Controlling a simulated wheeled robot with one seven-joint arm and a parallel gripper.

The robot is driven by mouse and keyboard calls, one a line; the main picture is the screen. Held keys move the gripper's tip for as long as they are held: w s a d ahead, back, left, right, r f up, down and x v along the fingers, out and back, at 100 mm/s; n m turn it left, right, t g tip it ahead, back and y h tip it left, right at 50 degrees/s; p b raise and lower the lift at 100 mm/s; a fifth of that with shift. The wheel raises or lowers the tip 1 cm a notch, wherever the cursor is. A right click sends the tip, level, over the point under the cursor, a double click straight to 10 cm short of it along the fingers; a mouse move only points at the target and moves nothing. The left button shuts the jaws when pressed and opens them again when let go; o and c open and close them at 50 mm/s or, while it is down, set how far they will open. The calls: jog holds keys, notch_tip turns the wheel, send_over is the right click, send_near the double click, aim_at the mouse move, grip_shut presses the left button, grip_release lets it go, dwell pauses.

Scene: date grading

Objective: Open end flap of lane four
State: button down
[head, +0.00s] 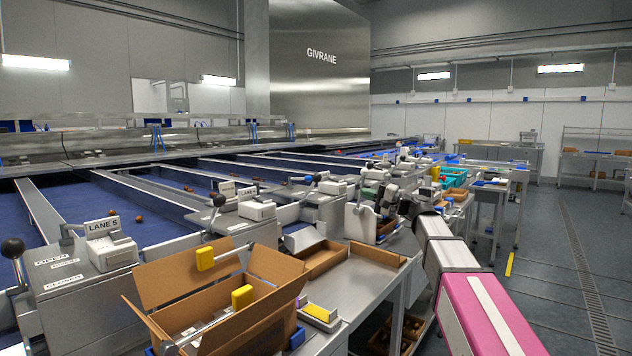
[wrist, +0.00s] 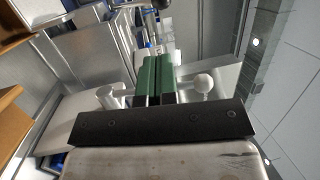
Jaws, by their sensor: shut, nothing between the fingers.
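My gripper (head: 370,192) is at the lane ends in the middle of the head view, at the end of my arm. In the wrist view its two green fingers (wrist: 157,72) are pressed together with nothing between them. A pale round knob (wrist: 203,83) shows just right of the fingers, and a pale rod end (wrist: 108,95) shows to the left; I cannot tell whether either touches them. In the head view, lever knobs (head: 219,200) stand on the metal end housings. Lane four's label is not readable, and its flap is not clearly seen; my gripper and arm cover part of that area.
The nearest housing carries a "LANE 5" label (head: 102,225) and a black-knobbed lever (head: 12,248). An open cardboard box (head: 225,325) stands on a metal packing table (head: 362,290) in front. Blue lane belts (head: 165,232) hold a few dates. The floor at right (head: 545,250) is clear.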

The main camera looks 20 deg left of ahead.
jog(key=x, duration=1.4)
jog(key=shift+a+r, duration=0.2)
jog(key=shift+a, duration=0.1)
jog(key=shift+w+r, duration=0.1)
jog(key=w+a+r+m+g+h, duration=0.1)
jog(key=w+a+r+h, duration=0.1)
jog(key=a+h, duration=0.4)
jog(key=w+a+r+m+g+h, duration=0.1)
jog(key=w+a+h, duration=0.3)
jog(key=a, duration=0.5)
jog(key=shift+r+g+h, duration=0.4)
jog(key=shift+g+h, duration=0.2)
jog(key=shift+h, duration=0.4)
jog(key=shift+w+a, duration=0.1)
jog(key=shift+w, duration=0.05)
jog(key=shift+r, duration=0.1)
